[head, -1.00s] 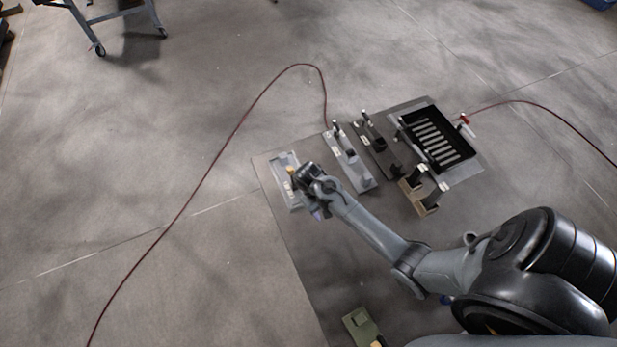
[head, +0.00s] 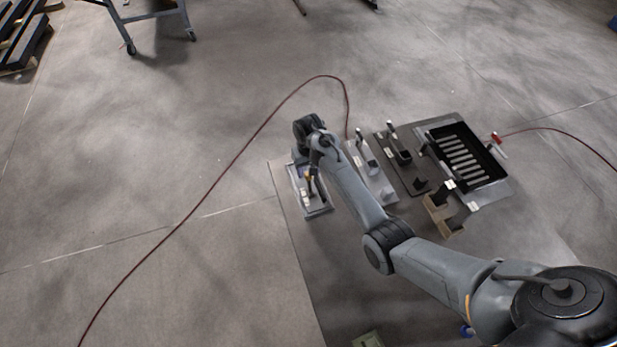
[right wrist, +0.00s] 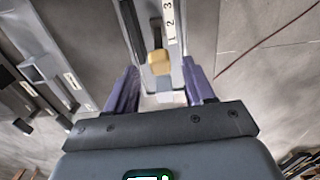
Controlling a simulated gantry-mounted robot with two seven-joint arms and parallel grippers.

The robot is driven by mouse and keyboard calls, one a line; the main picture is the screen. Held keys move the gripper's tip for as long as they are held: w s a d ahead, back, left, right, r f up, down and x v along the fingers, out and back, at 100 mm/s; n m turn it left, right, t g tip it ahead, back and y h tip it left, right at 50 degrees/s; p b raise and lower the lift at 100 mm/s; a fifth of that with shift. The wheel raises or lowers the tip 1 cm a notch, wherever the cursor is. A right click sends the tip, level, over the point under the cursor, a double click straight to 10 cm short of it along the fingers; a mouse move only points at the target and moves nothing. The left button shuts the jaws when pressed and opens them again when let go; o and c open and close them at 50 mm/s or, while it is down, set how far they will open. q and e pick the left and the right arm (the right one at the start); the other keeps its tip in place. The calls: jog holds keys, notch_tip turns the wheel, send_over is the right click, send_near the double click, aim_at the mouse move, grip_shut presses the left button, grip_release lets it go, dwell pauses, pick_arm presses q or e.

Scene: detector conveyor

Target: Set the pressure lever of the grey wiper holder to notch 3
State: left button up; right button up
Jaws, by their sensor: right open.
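The light grey holder (head: 319,211) lies at the left edge of the mat in the head view, partly hidden by my right arm. In the right wrist view its plate (right wrist: 148,82) carries a dark slot, a lever with a yellow knob (right wrist: 158,62) and a white strip (right wrist: 170,22) marked 1, 2, 3. The knob is near the end marked 1, just short of that digit. My right gripper (head: 312,182) is over the holder; in the right wrist view its purple fingers (right wrist: 160,90) are apart, one each side of the plate. Contact with the lever cannot be told. My left gripper is not in view.
Another grey holder (head: 381,187) and a dark holder (head: 397,168) stand right of it. A tan block (head: 437,216) and a black slatted tray (head: 462,155) are farther right. A red hose (head: 240,152) crosses the floor.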

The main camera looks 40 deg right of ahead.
aim_at(308, 177)
jog(key=shift+f, duration=2.6)
grip_shut()
